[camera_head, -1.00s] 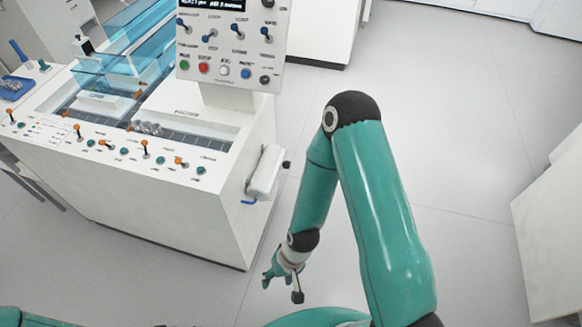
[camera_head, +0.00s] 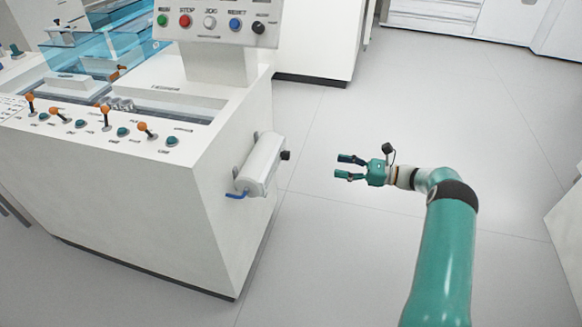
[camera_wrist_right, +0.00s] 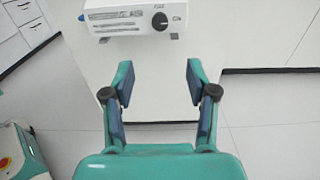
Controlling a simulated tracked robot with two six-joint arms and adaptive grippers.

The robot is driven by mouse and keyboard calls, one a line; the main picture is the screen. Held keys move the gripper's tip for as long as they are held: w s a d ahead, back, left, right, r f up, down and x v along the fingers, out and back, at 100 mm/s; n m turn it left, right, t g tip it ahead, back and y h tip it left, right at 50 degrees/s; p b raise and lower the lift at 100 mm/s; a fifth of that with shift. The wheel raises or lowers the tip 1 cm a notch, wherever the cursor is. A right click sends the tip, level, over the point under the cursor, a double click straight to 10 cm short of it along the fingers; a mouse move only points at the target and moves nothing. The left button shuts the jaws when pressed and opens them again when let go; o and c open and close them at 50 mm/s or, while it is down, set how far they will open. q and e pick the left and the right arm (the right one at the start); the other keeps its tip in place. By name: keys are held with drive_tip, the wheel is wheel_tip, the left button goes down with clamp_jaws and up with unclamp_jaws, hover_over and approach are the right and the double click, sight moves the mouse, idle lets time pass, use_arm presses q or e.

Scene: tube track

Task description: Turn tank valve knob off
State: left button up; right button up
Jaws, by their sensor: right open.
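The tank (camera_head: 262,163) is a white cylinder-like unit on the right side wall of the white machine. A black knob (camera_head: 286,155) sits on its right end, and a blue lever or pipe (camera_head: 237,195) is at its lower left. In the right wrist view the tank's white, labelled face (camera_wrist_right: 125,20) is at the top, with the round black knob (camera_wrist_right: 159,21) facing the camera. My right gripper (camera_head: 342,167) is open and empty, to the right of the knob with a clear gap. Its open fingers (camera_wrist_right: 157,85) show below the knob in the wrist view. My left gripper is not in view.
The white machine (camera_head: 130,200) fills the left, with orange levers, green buttons and a control panel (camera_head: 215,22) on top. White cabinets (camera_head: 465,18) stand at the back. The floor (camera_head: 420,110) around my right gripper is clear.

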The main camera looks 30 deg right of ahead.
sight(289, 155)
drive_tip(key=b+x, duration=0.2)
drive_tip(key=x, duration=1.4)
drive_tip(key=shift+w+a+r, duration=0.15)
drive_tip(key=shift+w+r, duration=0.05)
drive_tip(key=shift+r, duration=0.2)
clamp_jaws()
